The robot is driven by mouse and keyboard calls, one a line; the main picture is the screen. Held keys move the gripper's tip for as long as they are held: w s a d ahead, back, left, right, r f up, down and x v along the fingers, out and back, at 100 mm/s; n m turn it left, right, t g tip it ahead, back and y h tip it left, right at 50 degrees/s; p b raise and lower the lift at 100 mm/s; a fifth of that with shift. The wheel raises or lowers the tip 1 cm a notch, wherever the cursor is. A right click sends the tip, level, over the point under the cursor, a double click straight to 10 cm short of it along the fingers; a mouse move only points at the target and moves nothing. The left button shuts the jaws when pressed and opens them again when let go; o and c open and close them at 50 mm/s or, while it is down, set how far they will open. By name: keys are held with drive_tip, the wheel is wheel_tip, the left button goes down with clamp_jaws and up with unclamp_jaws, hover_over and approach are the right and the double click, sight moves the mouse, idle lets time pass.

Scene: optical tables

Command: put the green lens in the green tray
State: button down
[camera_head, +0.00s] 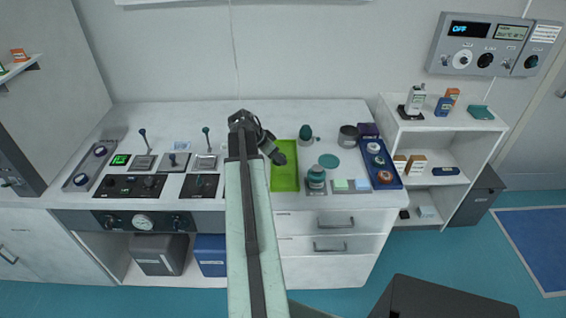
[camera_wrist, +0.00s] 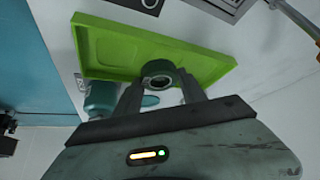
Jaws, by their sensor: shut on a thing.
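The green tray (camera_head: 285,180) lies on the white bench, right of my arm. It also shows in the wrist view (camera_wrist: 105,48), spread out beyond my fingers. My gripper (camera_head: 279,157) is over the far part of the tray in the head view. In the wrist view my gripper (camera_wrist: 160,88) is shut on a dark ring with a green-teal side, which looks like the green lens (camera_wrist: 158,68). The lens overlaps the tray's rim in that view. I cannot tell whether it touches the tray. In the head view my gripper largely hides the lens.
Right of the tray stand a teal-capped jar (camera_head: 316,178), a flat teal disc (camera_head: 329,161), a dark green round-topped item (camera_head: 306,134) and a grey can (camera_head: 348,136). A blue tray (camera_head: 387,184) holds round items. Left of my arm are control panels with levers (camera_head: 144,143).

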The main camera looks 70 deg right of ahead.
drive_tip(key=shift+s+d+f, duration=0.1)
drive_tip(key=shift+s+d, duration=0.15)
drive_tip(key=shift+d, duration=0.35)
drive_tip(key=shift+s+d, duration=0.2)
drive_tip(key=shift+d, duration=0.4)
drive_tip(key=shift+s+d, duration=0.2)
drive_tip(key=shift+d, duration=0.35)
wheel_tip(320, 180, down, 4)
drive_tip(key=b, duration=0.4)
drive_tip(key=shift+a, duration=0.15)
drive_tip(key=shift+r, duration=0.2)
drive_tip(key=c, duration=0.7)
unclamp_jaws()
drive_tip(key=shift+o, duration=0.2)
drive_tip(key=shift+r+p, duration=0.1)
drive_tip(key=shift+p, duration=0.2)
drive_tip(key=p+v, duration=1)
drive_tip(key=v, duration=0.2)
